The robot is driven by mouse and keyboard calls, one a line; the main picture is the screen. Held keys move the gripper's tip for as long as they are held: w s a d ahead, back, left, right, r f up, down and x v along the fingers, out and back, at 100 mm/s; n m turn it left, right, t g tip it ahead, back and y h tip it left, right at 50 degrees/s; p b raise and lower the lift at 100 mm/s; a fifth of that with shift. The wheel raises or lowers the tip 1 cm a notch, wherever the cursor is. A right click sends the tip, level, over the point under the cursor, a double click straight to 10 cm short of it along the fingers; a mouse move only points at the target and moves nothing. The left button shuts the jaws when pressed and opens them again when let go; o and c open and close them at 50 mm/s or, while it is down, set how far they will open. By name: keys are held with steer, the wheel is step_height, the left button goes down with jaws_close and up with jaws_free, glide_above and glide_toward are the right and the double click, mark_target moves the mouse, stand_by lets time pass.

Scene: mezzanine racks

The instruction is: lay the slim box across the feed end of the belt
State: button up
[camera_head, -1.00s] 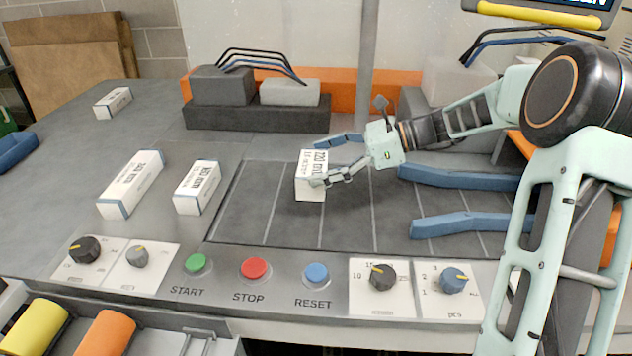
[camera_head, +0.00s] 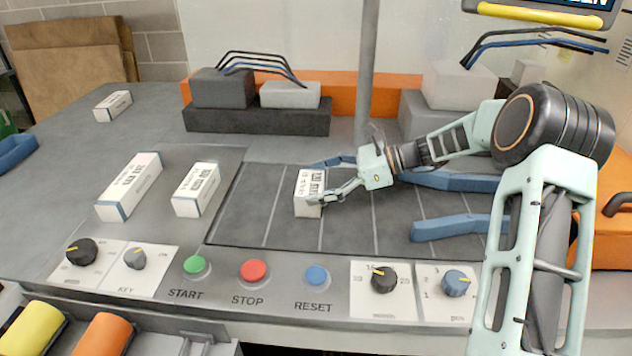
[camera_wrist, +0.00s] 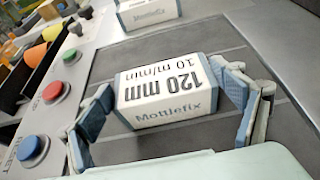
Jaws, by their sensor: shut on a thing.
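A white box with blue-edged ends (camera_head: 309,192), marked "120 mm, 10 m/min, Mottlefix", is between the fingers of my gripper (camera_head: 320,182). In the wrist view the fingers press on the two ends of this box (camera_wrist: 160,95). It is over the left part of the dark belt (camera_head: 265,205), level and lying roughly crosswise. I cannot tell whether it touches the belt. A longer, slimmer-looking white box (camera_head: 129,187) and a shorter white box (camera_head: 196,189) lie on the grey top left of the belt.
Two blue guide rails (camera_head: 458,228) lie over the belt's right part. A control strip with START, STOP (camera_head: 254,270) and RESET buttons and knobs runs along the front. A dark block with grey pieces (camera_head: 258,117) stands behind the belt. Another small white box (camera_head: 112,105) lies far left.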

steer(key=o, duration=1.2)
steer(key=shift+f, duration=0.1)
steer(key=shift+o, duration=0.2)
steer(key=shift+d+r, duration=0.2)
steer(key=p+v, duration=0.1)
steer(key=v, duration=1)
steer(key=shift+d, duration=0.3)
steer(key=shift+s, duration=0.15)
